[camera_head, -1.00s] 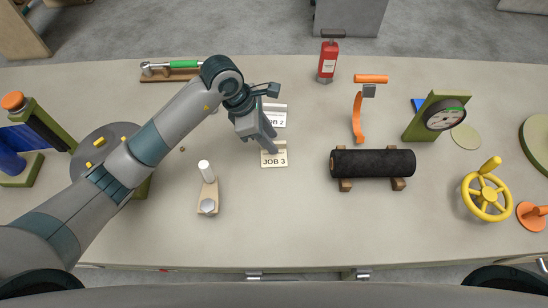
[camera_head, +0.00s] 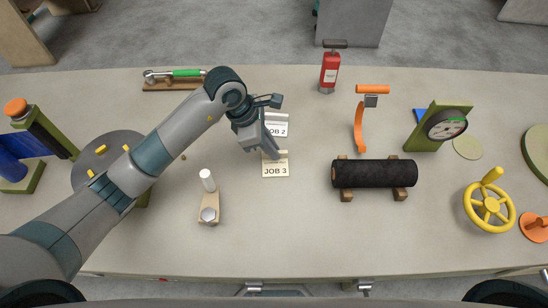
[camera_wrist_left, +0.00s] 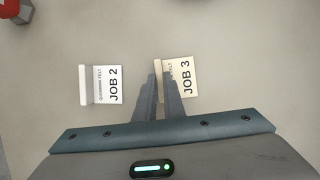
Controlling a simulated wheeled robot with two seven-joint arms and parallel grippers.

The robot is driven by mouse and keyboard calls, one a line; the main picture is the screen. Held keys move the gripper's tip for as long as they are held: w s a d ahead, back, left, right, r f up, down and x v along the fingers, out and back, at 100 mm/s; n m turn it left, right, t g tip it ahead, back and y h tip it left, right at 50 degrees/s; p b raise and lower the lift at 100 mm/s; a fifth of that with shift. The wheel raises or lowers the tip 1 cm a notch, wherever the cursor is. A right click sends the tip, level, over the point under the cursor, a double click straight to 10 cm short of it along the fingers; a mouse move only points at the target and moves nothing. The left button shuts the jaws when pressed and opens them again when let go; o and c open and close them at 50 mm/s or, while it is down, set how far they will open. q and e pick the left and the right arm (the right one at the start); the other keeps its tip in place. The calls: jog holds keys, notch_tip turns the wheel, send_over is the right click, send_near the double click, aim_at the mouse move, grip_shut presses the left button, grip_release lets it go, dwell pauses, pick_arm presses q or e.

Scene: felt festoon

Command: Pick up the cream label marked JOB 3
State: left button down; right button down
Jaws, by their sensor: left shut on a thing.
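The cream label marked JOB 3 (camera_head: 275,170) is near the middle of the table, its text facing the front edge. It also shows in the left wrist view (camera_wrist_left: 183,82), with its raised strip between the fingertips. My left gripper (camera_head: 271,153) is shut on the far edge of this label, and its fingers hide part of it. In the left wrist view the fingers (camera_wrist_left: 161,82) reach the label's edge. I cannot tell whether the label is off the table. My right gripper is not in view.
A white label marked JOB 2 (camera_head: 277,128) lies just behind. A wooden block with a white peg (camera_head: 208,181) stands to the left. A black roll (camera_head: 374,173) rests on wooden supports to the right. The table front middle is clear.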

pick_arm(q)
jog(key=shift+r, duration=0.15)
jog(key=shift+r+p, duration=0.35)
jog(key=shift+r, duration=0.25)
jog(key=r+p, duration=0.1)
jog(key=r, duration=0.2)
jog(key=shift+s+d+r+p, duration=0.2)
jog(key=shift+s+r+p, duration=0.1)
jog(key=shift+s+p, duration=0.1)
jog(key=s+d+r+p, duration=0.3)
jog(key=s+r, duration=0.3)
jog(key=s, duration=0.4)
jog(key=shift+s+d+p, duration=0.15)
jog(key=shift+d+p, duration=0.1)
jog(key=shift+p, duration=0.15)
